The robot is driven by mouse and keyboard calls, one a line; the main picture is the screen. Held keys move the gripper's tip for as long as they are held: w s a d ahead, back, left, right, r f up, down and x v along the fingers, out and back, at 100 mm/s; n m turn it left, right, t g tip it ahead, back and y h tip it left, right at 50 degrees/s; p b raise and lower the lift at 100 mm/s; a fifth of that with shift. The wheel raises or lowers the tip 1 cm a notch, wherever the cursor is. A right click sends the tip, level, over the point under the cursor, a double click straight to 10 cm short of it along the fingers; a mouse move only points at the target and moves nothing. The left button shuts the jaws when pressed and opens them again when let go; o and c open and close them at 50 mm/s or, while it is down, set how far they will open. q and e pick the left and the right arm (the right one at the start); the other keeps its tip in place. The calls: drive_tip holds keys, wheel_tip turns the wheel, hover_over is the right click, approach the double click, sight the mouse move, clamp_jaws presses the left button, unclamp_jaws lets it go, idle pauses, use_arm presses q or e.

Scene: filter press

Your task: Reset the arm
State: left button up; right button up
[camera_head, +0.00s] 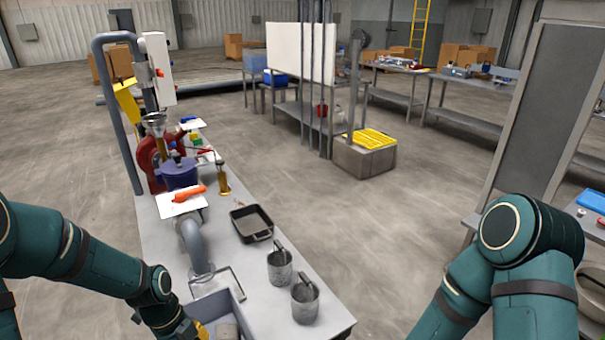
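My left arm (85,262) comes in from the left and reaches down to the bottom edge, by the near left end of the long workbench (255,292). Its wrist (160,300) shows beside a grey bin (228,302), but its gripper fingers do not show. My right arm (530,245) is bent at the lower right, clear of the workbench. Its gripper is out of the frame.
The workbench holds two metal cups (305,300), a black tray (251,223), a grey curved pipe (194,243), a blue pot (179,173) and a red press (150,165). A grey bench with a blue tray (592,201) stands right.

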use_arm(q)
drive_tip(key=s+d+f+n+t, duration=0.1)
drive_tip(key=d+f+n, duration=0.5)
drive_tip(key=n, duration=0.6)
drive_tip(key=s+d+f+n+t+h, duration=0.1)
drive_tip(key=s+d+f+n, duration=0.3)
drive_tip(key=n, duration=0.8)
drive_tip(key=d+f, duration=0.2)
drive_tip(key=d, duration=0.2)
drive_tip(key=shift+s+d+t, duration=0.15)
drive_tip(key=shift+s+t, duration=0.2)
drive_tip(key=shift+t, duration=0.05)
drive_tip(key=shift+c, duration=0.7)
drive_tip(key=shift+w+d, duration=0.1)
